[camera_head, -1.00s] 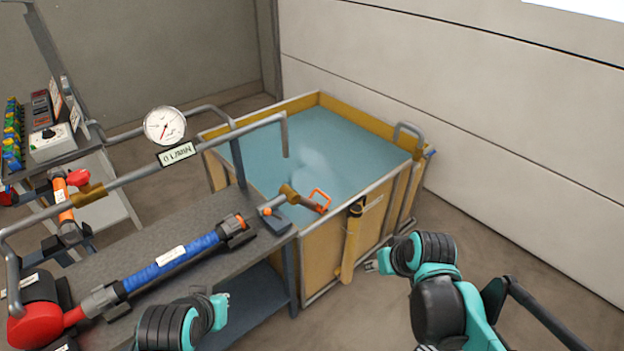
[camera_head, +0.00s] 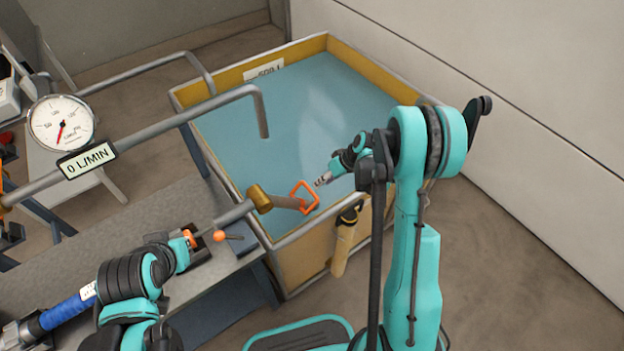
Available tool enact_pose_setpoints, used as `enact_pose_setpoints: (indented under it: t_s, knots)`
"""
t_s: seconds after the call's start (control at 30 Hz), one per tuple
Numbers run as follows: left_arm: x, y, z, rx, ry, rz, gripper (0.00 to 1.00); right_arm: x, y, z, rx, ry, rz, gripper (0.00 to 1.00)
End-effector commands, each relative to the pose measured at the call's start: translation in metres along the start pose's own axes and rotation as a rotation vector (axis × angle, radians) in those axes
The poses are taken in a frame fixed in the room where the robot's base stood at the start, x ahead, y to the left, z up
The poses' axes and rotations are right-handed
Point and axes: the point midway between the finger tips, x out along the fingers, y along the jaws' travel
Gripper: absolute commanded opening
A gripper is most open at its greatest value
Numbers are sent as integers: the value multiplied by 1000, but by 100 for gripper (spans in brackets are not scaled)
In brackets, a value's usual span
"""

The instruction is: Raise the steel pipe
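A short pipe (camera_head: 288,202) runs from a brass collar (camera_head: 259,197) over the tank's near edge. An orange loop handle (camera_head: 304,196) is at its far end. A grey bent pipe (camera_head: 190,122) with a gauge passes higher up and ends over the water. My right gripper (camera_head: 322,181) is beside the orange loop, over the tank; it is too small to tell whether its fingers touch the loop. My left gripper (camera_head: 187,243) is low over the bench, near the grey tube leading to the collar. Its fingers are partly hidden, and their opening is unclear.
The yellow-walled water tank (camera_head: 190,95) fills the middle. The dark bench (camera_head: 140,215) carries a blue-sleeved tube (camera_head: 66,312) and a small orange-knobbed lever (camera_head: 220,236). The round gauge (camera_head: 62,123) sits above a sign reading 0 L/MIN (camera_head: 87,159). Floor at right is clear.

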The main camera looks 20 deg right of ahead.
Motion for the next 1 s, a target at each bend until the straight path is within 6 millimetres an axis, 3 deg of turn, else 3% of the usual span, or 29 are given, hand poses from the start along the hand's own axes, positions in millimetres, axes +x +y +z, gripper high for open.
enact_pose_setpoints:
  t_s: [0.4, 0.77, 0.8, 0.9, 1.0]
  knots:
    - [21, 0, 15, 0, 0, 0, 0, 64, 0, 1, -1, 0, 2, 33]
    - [22, 0, 16, 0, 0, 0, 0, 70, 0, 0, 0, 0, 2, 33]
    - [22, 0, 16, 0, 0, 0, 0, 70, 0, 0, 0, 0, 2, 31]
    - [22, 0, 16, 0, 0, 0, 0, 70, 0, 0, 0, 0, 2, 4]
    - [22, 0, 16, 0, 0, 0, 0, 70, 0, 0, 0, 0, 2, 0]
